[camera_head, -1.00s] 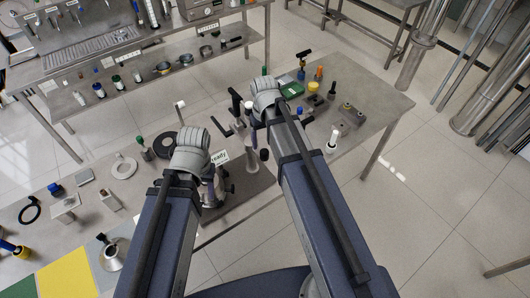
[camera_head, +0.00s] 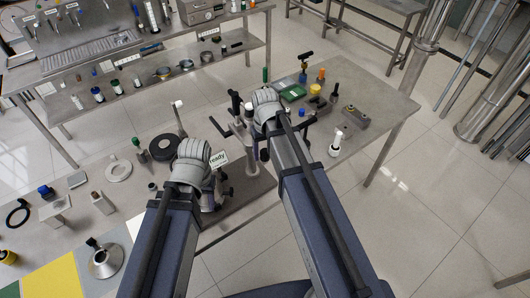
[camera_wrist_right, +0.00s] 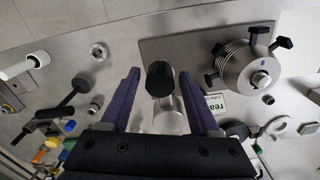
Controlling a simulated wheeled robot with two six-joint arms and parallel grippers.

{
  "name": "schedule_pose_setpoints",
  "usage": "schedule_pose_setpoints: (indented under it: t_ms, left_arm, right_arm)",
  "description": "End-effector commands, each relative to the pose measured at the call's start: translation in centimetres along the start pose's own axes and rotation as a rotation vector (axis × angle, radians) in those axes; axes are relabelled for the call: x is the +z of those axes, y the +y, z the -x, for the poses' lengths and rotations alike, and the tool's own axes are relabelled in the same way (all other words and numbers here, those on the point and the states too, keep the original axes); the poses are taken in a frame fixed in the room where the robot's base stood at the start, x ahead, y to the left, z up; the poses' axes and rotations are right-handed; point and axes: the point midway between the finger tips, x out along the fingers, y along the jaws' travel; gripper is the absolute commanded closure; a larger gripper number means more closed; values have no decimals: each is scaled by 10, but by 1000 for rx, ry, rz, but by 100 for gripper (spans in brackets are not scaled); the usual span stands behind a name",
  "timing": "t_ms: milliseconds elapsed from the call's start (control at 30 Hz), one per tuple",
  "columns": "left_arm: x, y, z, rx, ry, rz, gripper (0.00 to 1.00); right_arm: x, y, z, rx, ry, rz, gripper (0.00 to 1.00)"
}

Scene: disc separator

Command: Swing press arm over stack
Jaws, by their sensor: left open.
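A grey post (camera_head: 252,165) stands on the dark base plate (camera_head: 240,202) in the head view. In the right wrist view a black faceted knob (camera_wrist_right: 160,78) tops a metal cylinder (camera_wrist_right: 171,118). My right gripper (camera_wrist_right: 158,85) is open, with its purple fingers on either side of that knob and a gap to each. A round silver disc stack (camera_wrist_right: 247,70) with several black handles is right of it, by a "ready" sign (camera_wrist_right: 217,102). My left gripper (camera_head: 210,195) is by the sign (camera_head: 219,159); its wrist hides most of it and the stack. I cannot tell which part is the press arm.
A black ring (camera_head: 164,147) and a white ring (camera_head: 118,168) lie left of my left wrist. A metal funnel (camera_head: 104,262) is at front left. The table's right end is partly clear.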

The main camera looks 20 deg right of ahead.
Motion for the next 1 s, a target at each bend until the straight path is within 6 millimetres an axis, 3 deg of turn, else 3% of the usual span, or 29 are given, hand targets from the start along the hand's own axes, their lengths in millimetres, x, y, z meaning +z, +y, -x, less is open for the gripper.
schedule_pose_setpoints:
  t_ms: [67, 533, 1000]
  left_arm:
    - [0, 0, 0, 0, 0, 0, 50]
    - [0, 0, 0, 0, 0, 0, 50]
    - [0, 0, 0, 0, 0, 0, 50]
  right_arm:
    - [0, 0, 0, 0, 0, 0, 48]
    - [0, 0, 0, 0, 0, 0, 100]
    - [0, 0, 0, 0, 0, 0, 100]
